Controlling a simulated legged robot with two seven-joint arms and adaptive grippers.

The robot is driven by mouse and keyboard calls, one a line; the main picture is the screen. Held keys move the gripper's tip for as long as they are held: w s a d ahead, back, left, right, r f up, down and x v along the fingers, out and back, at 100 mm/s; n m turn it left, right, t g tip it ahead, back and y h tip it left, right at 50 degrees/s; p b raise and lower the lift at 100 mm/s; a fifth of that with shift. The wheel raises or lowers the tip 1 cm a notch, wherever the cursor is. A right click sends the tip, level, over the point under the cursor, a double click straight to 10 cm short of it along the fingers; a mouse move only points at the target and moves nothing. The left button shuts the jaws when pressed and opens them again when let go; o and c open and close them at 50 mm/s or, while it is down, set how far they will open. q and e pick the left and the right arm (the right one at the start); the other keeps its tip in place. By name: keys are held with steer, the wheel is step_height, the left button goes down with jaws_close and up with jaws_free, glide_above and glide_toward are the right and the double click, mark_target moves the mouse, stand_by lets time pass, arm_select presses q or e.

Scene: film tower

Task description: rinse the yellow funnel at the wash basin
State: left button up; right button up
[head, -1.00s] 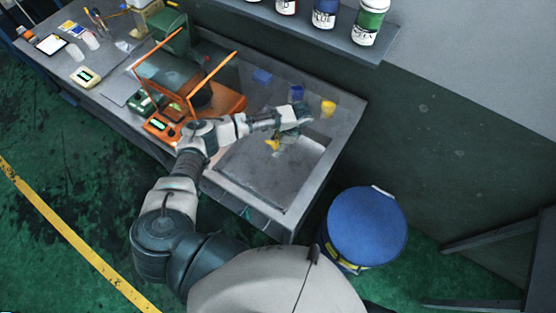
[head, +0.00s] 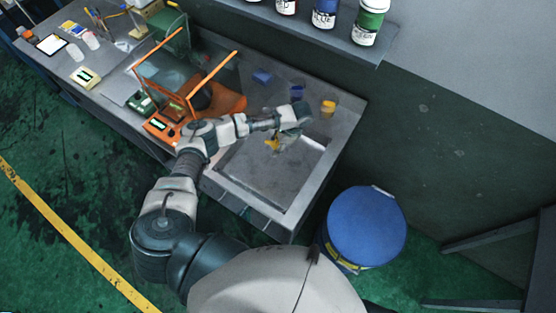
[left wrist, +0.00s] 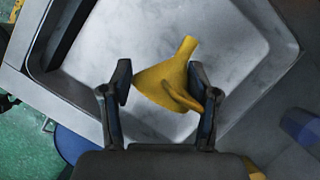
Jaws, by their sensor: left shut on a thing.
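The yellow funnel (left wrist: 166,80) is between the two fingers of my left gripper (left wrist: 160,88) in the left wrist view, its spout pointing up and right. In the head view, my left gripper (head: 285,136) is over the wash basin (head: 240,172), with a small part of the funnel (head: 272,143) showing below it. The left gripper is shut on the funnel. The basin's pale, streaked floor (left wrist: 130,30) shows behind the funnel in the left wrist view. The right gripper is in neither view.
A blue drum (head: 365,228) stands on the floor at right. Bottles, including a green one (head: 369,22), line a shelf above.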

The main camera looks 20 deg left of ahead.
mark_target(276, 144)
arm_select(q)
step_height(276, 144, up, 3)
steer(key=p, duration=0.3)
steer(key=shift+f, duration=0.1)
steer(key=shift+r+p, duration=0.5)
steer(key=shift+r, duration=0.15)
